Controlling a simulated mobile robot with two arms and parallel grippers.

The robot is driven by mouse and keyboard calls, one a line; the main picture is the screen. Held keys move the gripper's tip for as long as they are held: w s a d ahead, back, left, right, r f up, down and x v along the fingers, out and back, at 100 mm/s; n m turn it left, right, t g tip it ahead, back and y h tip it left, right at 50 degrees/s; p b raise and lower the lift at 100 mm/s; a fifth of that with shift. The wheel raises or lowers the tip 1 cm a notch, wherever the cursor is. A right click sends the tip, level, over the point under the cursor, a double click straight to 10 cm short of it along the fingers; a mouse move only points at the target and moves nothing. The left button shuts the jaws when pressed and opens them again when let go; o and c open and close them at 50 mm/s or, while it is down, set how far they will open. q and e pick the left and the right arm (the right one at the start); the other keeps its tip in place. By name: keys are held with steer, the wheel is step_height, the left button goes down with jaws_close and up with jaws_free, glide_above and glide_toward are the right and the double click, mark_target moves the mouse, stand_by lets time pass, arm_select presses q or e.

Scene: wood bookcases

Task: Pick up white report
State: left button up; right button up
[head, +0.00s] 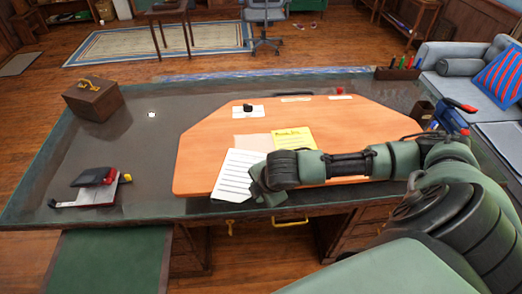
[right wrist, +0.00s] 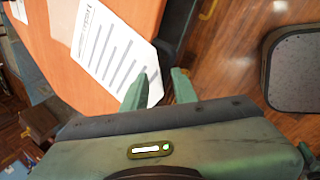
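The white report (head: 236,172) is a printed sheet lying tilted on the orange desk panel near the front edge. In the right wrist view the white report (right wrist: 107,45) shows its heading and dark lines. My right gripper (head: 260,194) is at the report's right edge in the head view. My left gripper is not in view.
A yellow sheet (head: 293,138) and a tan paper (head: 253,141) lie behind the report on the orange panel (head: 215,140). A wooden box (head: 93,101) and a stapler-like red and black item (head: 95,177) are on the dark desktop's left. The desktop between them is mostly clear.

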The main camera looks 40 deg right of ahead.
steer(key=shift+x, duration=1.45)
jaws_close()
steer(key=shift+a, duration=0.15)
